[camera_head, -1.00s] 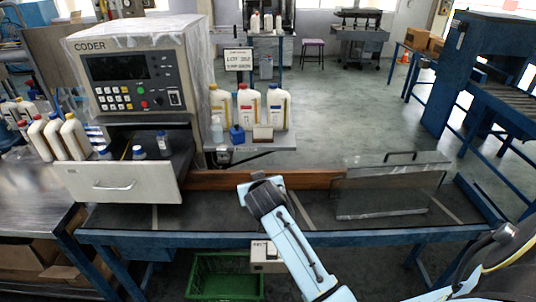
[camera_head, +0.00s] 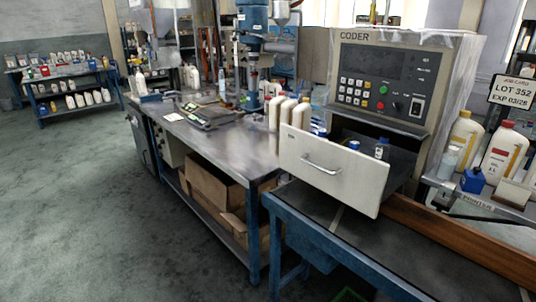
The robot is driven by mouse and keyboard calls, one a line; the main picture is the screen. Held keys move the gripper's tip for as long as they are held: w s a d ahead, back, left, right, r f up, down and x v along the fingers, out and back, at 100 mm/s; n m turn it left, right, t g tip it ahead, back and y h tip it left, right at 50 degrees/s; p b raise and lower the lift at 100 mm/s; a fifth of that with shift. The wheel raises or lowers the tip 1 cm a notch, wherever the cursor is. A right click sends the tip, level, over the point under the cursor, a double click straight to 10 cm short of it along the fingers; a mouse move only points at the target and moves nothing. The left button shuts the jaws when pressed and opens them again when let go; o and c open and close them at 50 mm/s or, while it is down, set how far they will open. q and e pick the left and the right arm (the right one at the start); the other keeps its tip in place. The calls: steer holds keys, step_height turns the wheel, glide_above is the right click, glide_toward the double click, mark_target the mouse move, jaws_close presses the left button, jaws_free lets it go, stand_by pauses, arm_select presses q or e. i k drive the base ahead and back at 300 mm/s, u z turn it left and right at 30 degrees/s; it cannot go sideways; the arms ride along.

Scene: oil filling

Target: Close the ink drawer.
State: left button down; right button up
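The ink drawer (camera_head: 335,170) is pulled out from the lower part of the coder machine (camera_head: 391,85). Its pale front with a metal handle (camera_head: 321,164) faces forward and left, over the dark conveyor belt. A small blue-capped bottle (camera_head: 381,149) stands inside the drawer, and a blue cap (camera_head: 353,144) shows just above the front panel. Neither of my grippers is in the head view, so their state cannot be seen.
A steel workbench (camera_head: 225,143) with white bottles (camera_head: 287,113) stands directly left of the drawer. Cardboard boxes (camera_head: 208,186) sit beneath it. Bottles and a job card (camera_head: 513,91) are at the right. Open floor (camera_head: 90,210) lies at the left.

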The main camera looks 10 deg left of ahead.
mark_target(363, 182)
steer(key=u, duration=0.25)
steer(key=i, duration=1.65)
steer(key=z, duration=0.45)
